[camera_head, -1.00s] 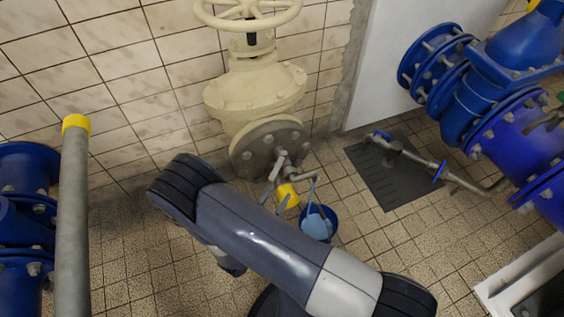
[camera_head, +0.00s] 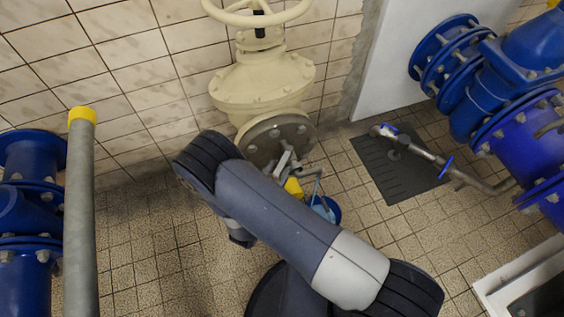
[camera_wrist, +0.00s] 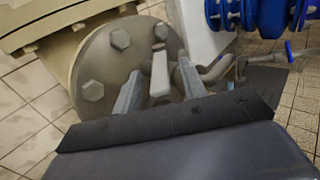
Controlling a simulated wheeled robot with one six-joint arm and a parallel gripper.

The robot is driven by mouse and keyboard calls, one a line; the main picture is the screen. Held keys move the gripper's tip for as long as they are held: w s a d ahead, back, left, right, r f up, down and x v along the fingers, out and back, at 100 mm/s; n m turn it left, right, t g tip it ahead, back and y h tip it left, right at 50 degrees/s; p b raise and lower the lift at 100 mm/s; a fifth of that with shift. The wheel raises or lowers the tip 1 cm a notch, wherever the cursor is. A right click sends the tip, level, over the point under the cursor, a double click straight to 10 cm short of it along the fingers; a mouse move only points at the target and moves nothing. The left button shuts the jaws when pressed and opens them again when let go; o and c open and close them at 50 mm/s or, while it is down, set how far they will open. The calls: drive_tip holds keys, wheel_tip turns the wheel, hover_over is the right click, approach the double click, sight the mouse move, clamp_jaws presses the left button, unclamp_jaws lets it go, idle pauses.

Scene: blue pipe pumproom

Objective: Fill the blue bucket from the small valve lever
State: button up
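The small valve lever (camera_wrist: 160,72) is a pale grey bar in front of the bolted round flange in the wrist view. My gripper (camera_wrist: 160,69) is open, with one grey finger on each side of the lever; I cannot tell whether either finger touches it. In the head view my arm hides most of the gripper, and a yellow piece (camera_head: 293,187) shows beside the valve. The blue bucket (camera_head: 334,210) stands on the floor just below and right of the valve. My arm hides part of it, and I cannot see its water level.
A large cream valve (camera_head: 262,85) with a handwheel stands against the tiled wall. Blue pipes (camera_head: 510,125) are at right and a grey post (camera_head: 80,215) with a yellow cap at left. A thin pipe (camera_head: 470,181) crosses a dark floor grate (camera_head: 385,175). Floor at left is open.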

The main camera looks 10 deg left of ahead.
sight(288, 152)
drive_tip(key=shift+x, duration=1.65)
drive_tip(key=shift+c, duration=0.2)
clamp_jaws()
